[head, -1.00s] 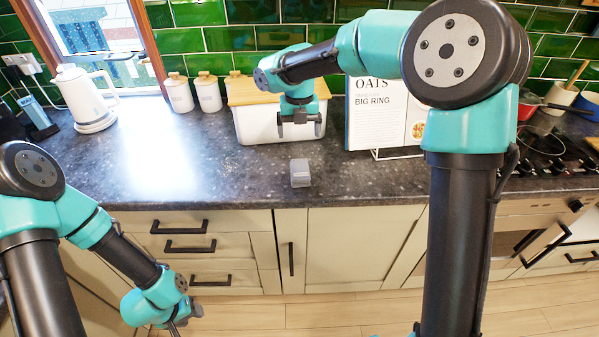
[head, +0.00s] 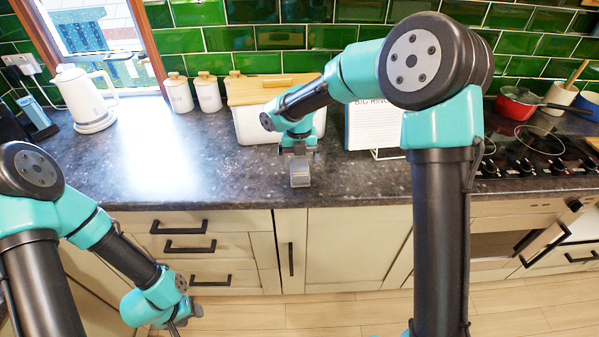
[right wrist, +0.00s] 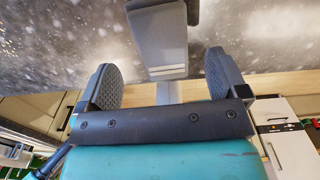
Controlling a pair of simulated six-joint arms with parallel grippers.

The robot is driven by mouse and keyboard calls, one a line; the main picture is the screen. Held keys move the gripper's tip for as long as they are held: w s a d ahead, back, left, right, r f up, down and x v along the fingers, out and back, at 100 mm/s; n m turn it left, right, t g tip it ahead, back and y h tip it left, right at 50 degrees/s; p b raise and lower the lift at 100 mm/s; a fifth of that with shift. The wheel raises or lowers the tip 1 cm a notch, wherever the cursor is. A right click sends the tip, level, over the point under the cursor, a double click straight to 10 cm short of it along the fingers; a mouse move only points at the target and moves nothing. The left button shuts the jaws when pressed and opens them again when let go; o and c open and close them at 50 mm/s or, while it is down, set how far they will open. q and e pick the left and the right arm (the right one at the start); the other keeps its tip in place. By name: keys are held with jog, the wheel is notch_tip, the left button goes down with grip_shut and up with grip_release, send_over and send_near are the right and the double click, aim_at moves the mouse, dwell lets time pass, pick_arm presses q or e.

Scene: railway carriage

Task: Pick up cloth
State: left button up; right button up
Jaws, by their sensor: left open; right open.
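My left gripper (head: 182,322) hangs low at the bottom left, below the counter level, open and far from the cloth.
Behind the cloth stand a white bin with a wooden lid (head: 245,118) and an open cookbook on a stand (head: 372,128). A white kettle (head: 85,100) and canisters (head: 207,92) are further left. A hob (head: 535,150) is at the right. The counter left of the cloth is clear.

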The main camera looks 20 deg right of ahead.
aim_at(299, 168)
jog(key=shift+s+d+f, duration=0.1)
jog(key=shift+f, duration=2.5)
jog(key=c, duration=1)
jog(key=shift+r, duration=0.1)
jog(key=shift+r, duration=1.75)
jog(key=s+a, duration=0.2)
jog(key=s, duration=0.5)
jog(key=s+a+r, duration=0.1)
jog(key=s+a, duration=0.1)
jog(key=s, duration=0.6)
jog(key=shift+s+a+r, duration=0.2)
jog(key=shift+a, duration=0.05)
